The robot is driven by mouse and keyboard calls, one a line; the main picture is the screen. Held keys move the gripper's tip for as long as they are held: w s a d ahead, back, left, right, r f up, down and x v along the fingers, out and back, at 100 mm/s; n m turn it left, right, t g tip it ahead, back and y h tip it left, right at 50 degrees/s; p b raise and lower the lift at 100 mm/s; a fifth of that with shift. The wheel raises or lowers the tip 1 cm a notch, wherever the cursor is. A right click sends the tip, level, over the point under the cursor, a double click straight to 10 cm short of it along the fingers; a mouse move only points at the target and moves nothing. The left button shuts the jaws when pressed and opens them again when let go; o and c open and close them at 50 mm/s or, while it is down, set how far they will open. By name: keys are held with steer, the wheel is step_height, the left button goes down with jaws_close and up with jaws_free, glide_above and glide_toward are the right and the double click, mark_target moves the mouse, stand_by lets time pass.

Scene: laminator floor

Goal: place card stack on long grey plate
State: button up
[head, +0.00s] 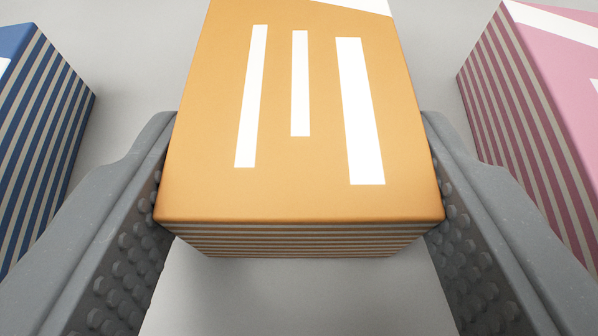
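An orange card stack (300,95) with three white bars on its top fills the upper middle of the head view. Its near face shows thin orange and pale layers. My gripper (300,125) has one grey finger along each side of this stack. The studded inner pads meet its left and right sides with no clear gap, so it appears shut on the stack. The stack hides parts of the pads. I cannot tell whether its underside touches the grey surface below. The long grey plate cannot be made out.
A blue striped stack (45,110) stands at the left and a pink striped stack (545,110) at the right, both cut by the frame. They are close outside my fingers. The pale grey surface (300,300) is bare in front of the orange stack.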

steer(key=o, duration=1.1)
steer(key=shift+b+v, duration=0.85)
steer(key=shift+v, duration=5.2)
steer(key=shift+r, duration=0.15)
